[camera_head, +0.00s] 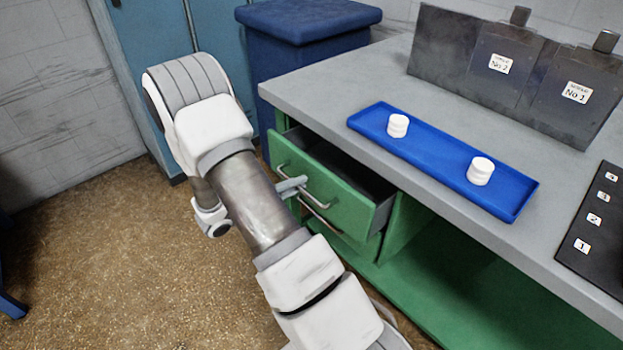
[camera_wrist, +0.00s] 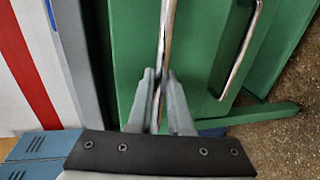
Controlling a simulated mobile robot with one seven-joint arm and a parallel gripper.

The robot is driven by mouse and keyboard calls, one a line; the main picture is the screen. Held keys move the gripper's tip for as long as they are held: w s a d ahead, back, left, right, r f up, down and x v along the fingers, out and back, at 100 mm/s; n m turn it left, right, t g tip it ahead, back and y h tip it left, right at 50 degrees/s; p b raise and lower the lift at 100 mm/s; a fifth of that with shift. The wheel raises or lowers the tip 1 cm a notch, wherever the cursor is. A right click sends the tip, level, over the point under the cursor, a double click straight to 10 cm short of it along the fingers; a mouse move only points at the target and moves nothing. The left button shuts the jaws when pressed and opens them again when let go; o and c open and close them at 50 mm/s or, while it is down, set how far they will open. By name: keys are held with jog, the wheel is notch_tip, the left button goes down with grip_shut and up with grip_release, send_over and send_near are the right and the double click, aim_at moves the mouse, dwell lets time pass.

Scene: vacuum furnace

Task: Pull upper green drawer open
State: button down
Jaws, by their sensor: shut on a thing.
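The upper green drawer (camera_head: 342,207) sits under the grey bench top and stands partly open, with its dark inside showing. Its metal bar handle (camera_head: 318,190) runs along the drawer front. My gripper (camera_head: 292,186) is at the left part of this handle. In the wrist view, the fingers of my gripper (camera_wrist: 161,102) are shut around the upper handle (camera_wrist: 165,45). The lower drawer's handle (camera_head: 320,217) shows just below, and it also shows in the wrist view (camera_wrist: 240,50). My arm hides part of the lower drawer.
On the grey bench (camera_head: 300,97) lies a blue tray (camera_head: 440,158) with white round pieces (camera_head: 398,125) (camera_head: 480,171). Dark metal panels (camera_head: 520,70) stand behind it. A dark numbered block (camera_head: 600,225) is at the right. A blue cabinet (camera_head: 300,55) stands beyond the bench. The floor at left is mostly clear.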

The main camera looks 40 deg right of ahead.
jog(key=f+b+v, duration=0.1)
jog(key=f+v, duration=0.1)
jog(key=v, duration=1)
jog(key=a+f+b+v, duration=0.1)
jog(key=f+b+v, duration=0.1)
jog(key=v, duration=1.1)
jog(key=shift+s+a+f, duration=0.25)
jog(key=shift+a+f, duration=0.05)
jog(key=shift+f, duration=0.3)
jog(key=c, duration=0.8)
grip_release()
jog(key=shift+c, duration=0.2)
jog(key=p+v, duration=0.3)
jog(key=v, duration=1.4)
jog(key=shift+a, duration=0.2)
jog(key=shift+s+r, duration=0.1)
jog(key=shift+s, duration=0.05)
